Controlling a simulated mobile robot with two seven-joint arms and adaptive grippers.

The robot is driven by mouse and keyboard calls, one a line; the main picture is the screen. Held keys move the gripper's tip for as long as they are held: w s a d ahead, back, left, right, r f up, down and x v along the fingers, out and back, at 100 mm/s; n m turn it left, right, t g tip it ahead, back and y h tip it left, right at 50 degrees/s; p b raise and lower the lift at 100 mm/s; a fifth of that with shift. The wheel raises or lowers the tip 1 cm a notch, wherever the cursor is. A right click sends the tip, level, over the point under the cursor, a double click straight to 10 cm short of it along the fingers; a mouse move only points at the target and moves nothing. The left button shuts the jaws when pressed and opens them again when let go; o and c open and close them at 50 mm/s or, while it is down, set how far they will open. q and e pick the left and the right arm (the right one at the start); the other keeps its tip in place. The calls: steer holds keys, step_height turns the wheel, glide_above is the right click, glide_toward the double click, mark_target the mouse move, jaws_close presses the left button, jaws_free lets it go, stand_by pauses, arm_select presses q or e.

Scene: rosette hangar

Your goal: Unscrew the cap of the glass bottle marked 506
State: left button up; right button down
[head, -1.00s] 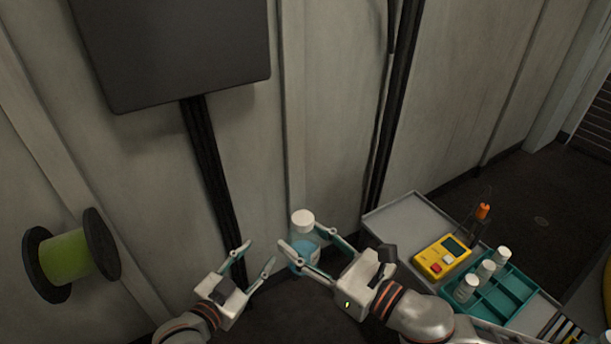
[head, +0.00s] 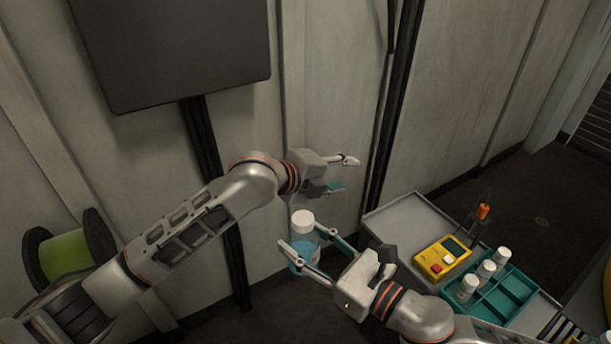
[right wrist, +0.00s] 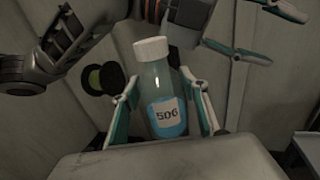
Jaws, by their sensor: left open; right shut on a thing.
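The glass bottle marked 506 (head: 303,262) holds blue liquid and stands roughly upright in my right gripper (head: 308,262). In the right wrist view the bottle's label (right wrist: 167,115) reads 506, and the fingers sit on both sides of the glass. Its white cap (head: 302,222) is on top and free of any finger; it also shows in the right wrist view (right wrist: 151,48). My left gripper (head: 344,174) is open and empty, above and to the right of the cap in the head view. Its fingers also show at the top of the right wrist view (right wrist: 262,32).
A grey cart (head: 408,216) at the right carries a yellow meter (head: 441,258) and a teal rack (head: 506,300) with several white-capped bottles. A green spool (head: 64,254) is at the left. A dark panel (head: 170,45) hangs on the wall behind.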

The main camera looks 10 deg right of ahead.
arm_select(q)
steer(key=s+d+r+m+g+y, duration=0.1)
steer(key=s+r+m+g+y, duration=0.15)
steer(key=s+m, duration=0.2)
step_height(320, 180, up, 10)
steer(key=m+g+y, duration=0.4)
steer(key=m+y, duration=0.4)
steer(key=m, duration=0.6)
glide_above(305, 217)
steer(key=shift+w+d+f+n, duration=0.1)
steer(key=shift+d+f+n, duration=0.05)
steer(key=shift+d+n, duration=0.15)
steer(key=shift+a, duration=0.2)
steer(key=shift+f, duration=3.75)
jaws_close()
